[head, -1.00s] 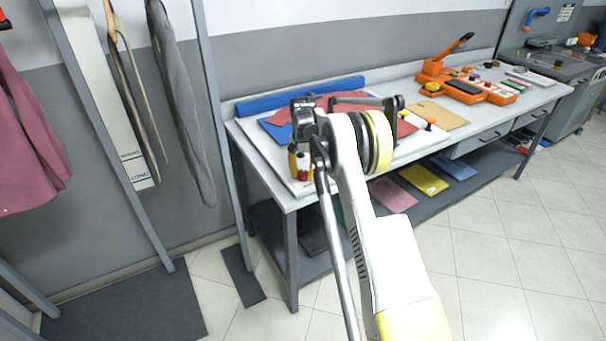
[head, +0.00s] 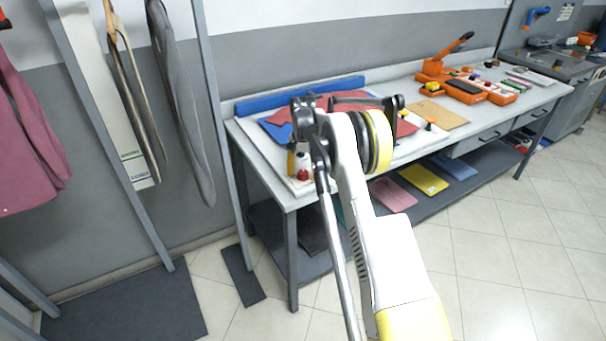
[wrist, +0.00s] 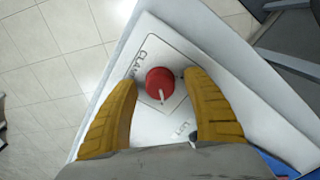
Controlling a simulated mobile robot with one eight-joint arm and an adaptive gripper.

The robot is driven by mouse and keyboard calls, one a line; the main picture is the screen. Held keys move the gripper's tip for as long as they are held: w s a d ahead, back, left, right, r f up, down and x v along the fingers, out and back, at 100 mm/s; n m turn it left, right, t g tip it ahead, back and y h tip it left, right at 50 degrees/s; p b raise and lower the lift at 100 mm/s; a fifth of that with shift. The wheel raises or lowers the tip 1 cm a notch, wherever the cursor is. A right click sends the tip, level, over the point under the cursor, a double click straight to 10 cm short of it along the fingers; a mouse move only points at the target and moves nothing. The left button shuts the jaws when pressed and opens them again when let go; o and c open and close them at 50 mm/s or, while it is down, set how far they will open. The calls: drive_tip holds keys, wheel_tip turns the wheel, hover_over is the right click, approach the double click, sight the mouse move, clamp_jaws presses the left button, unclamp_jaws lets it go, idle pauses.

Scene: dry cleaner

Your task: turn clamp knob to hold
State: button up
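The red clamp knob (wrist: 157,77) with a white pointer line sits on a white panel (wrist: 150,35) in the wrist view. The pointer aims toward the bottom of that view. "CLAMP" lettering runs along the panel's left side, and a "LIFT" label shows below right of the knob. My gripper (wrist: 160,82) is open, with one yellow finger on each side of the knob and a small gap at both sides. In the head view the red knob (head: 303,175) shows at the bench's near left corner, partly hidden by my gripper. A "hold" mark is not legible.
The bench (head: 455,142) carries red cloth (head: 330,101), a blue bar (head: 300,95), a tan board (head: 440,115) and orange tool trays (head: 485,92). A grey post (head: 222,130) and hanging garments stand left. Floor in front is clear.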

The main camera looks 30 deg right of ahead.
sight(303, 172)
wheel_tip(303, 172, up, 12)
idle(0.5)
idle(0.3)
drive_tip(key=s+a+r+n+t, duration=0.4)
drive_tip(key=s+a+r+n, duration=0.1)
drive_tip(key=s+a+r, duration=1.05)
drive_tip(key=s+a+f+n+t, duration=0.1)
drive_tip(key=s+a+f+n, duration=0.1)
drive_tip(key=s, duration=0.9)
drive_tip(key=s+a+f+n+t+b, duration=0.1)
drive_tip(key=s+a+f, duration=0.3)
drive_tip(key=s, duration=0.8)
drive_tip(key=shift+s+f+n+t, duration=0.2)
drive_tip(key=shift+f+n+t, duration=0.3)
drive_tip(key=shift+f, duration=0.4)
